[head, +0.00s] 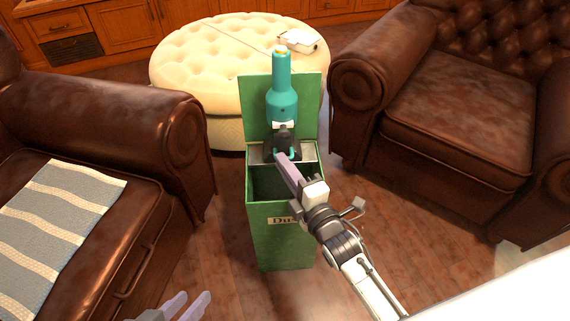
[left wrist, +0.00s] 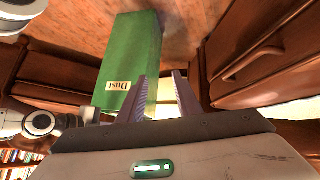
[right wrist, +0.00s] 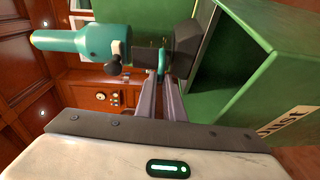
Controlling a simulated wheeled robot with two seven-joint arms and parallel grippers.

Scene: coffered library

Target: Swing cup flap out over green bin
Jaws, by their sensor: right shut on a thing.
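A teal handheld device with a bottle-shaped body (head: 281,100) stands upright over the back of the green bin (head: 284,225), in front of its raised lid. Its dark cup (right wrist: 187,45) is at the lower end, above the bin opening. A small teal piece (right wrist: 161,58) by the cup, seemingly the flap, sits between the fingertips of my right gripper (head: 283,157), which is shut on it. How far the flap stands open is hard to tell. My left gripper (head: 188,304) is open and empty, low at the front left; its parted fingers show in the left wrist view (left wrist: 162,92).
The bin's green lid (head: 254,105) stands up at its back. A cream tufted ottoman (head: 190,65) with a white object (head: 298,40) is behind. Brown leather armchairs flank the bin on the left (head: 110,120) and right (head: 450,110). Wood floor is clear around the bin.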

